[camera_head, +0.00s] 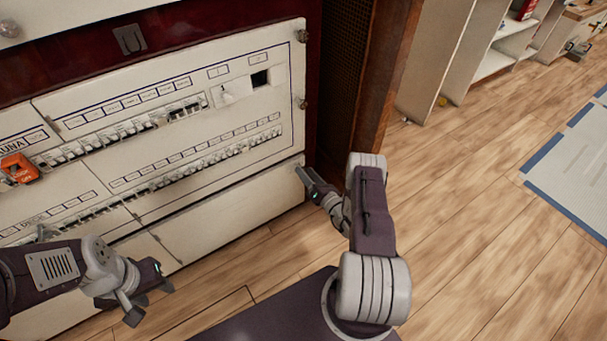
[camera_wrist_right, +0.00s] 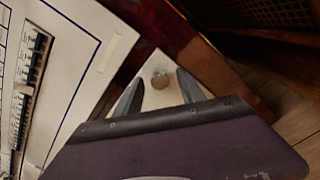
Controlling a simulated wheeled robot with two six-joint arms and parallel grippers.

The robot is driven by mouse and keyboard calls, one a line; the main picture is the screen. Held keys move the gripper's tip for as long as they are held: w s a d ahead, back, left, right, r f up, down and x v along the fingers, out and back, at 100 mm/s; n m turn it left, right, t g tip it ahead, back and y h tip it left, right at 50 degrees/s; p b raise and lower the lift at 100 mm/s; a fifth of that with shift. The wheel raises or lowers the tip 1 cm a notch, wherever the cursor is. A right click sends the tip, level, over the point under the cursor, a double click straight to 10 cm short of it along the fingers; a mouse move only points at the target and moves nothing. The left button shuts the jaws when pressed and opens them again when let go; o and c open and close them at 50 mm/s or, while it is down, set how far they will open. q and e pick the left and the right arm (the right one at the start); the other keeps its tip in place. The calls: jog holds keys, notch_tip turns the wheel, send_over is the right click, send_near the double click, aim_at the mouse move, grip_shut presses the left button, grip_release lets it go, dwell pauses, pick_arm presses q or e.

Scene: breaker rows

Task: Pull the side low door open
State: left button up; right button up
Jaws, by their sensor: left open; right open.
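The side low door (camera_head: 225,218) is the plain cream panel below the breaker rows, at the right end of the cabinet. It looks closed in the head view. In the right wrist view a round metal knob (camera_wrist_right: 160,79) sits on a narrow cream panel, between the fingers of my right gripper (camera_wrist_right: 158,92). In the head view my right gripper (camera_head: 304,178) is at the door's upper right edge and hides the knob. It is open; I cannot tell whether it touches the knob. My left gripper (camera_head: 147,298) is open and empty, in front of the cabinet's lower left part.
The breaker panel (camera_head: 150,130) with its switch rows is above the door. An orange device (camera_head: 18,168) hangs at the left. A dark wooden post (camera_head: 385,75) stands close to the right of the cabinet.

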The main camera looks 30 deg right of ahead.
jog(key=shift+w+a, duration=0.1)
jog(key=shift+w, duration=1.05)
grip_shut()
dwell(0.5)
